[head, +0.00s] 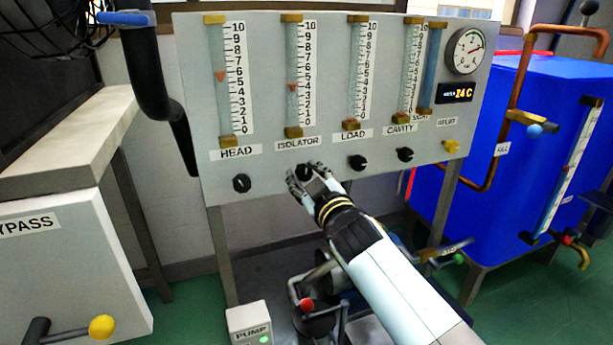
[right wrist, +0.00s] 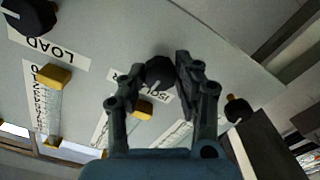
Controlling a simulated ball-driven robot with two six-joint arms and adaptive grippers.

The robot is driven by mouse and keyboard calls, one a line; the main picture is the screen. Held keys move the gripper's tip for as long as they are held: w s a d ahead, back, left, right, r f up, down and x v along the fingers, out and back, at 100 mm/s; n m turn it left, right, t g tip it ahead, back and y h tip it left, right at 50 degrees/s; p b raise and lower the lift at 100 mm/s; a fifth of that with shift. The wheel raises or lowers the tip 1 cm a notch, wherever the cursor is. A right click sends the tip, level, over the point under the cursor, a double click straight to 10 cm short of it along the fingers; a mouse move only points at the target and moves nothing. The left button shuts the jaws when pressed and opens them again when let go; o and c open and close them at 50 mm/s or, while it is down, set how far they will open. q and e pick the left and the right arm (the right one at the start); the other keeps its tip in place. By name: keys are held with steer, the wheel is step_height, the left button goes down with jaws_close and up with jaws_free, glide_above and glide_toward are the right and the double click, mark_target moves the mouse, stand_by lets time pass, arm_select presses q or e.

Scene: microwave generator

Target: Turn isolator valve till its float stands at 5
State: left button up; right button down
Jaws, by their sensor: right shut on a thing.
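The isolator valve is a black knob (head: 304,173) under the ISOLATOR label (head: 298,142) on the grey panel. My right gripper (head: 309,179) is shut on this knob. In the right wrist view the knob (right wrist: 160,73) sits between the two fingers, its pale pointer line showing. The isolator tube (head: 292,60) stands above, with a scale from 0 to 10. Its small reddish float (head: 292,87) stands at about 4, a little below the 5 mark. My left gripper is not in view.
The head knob (head: 241,183), load knob (head: 357,162) and cavity knob (head: 405,154) flank the isolator knob along the panel's lower edge. A blue tank (head: 540,120) with copper pipes stands right.

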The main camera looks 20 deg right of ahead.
stand_by(0.4)
steer(key=c, duration=0.9)
jaws_free()
steer(key=shift+c, duration=0.2)
steer(key=shift+s, duration=0.1)
steer(key=s, duration=1.1)
steer(key=shift+s+d, duration=0.15)
steer(key=shift+s, duration=0.25)
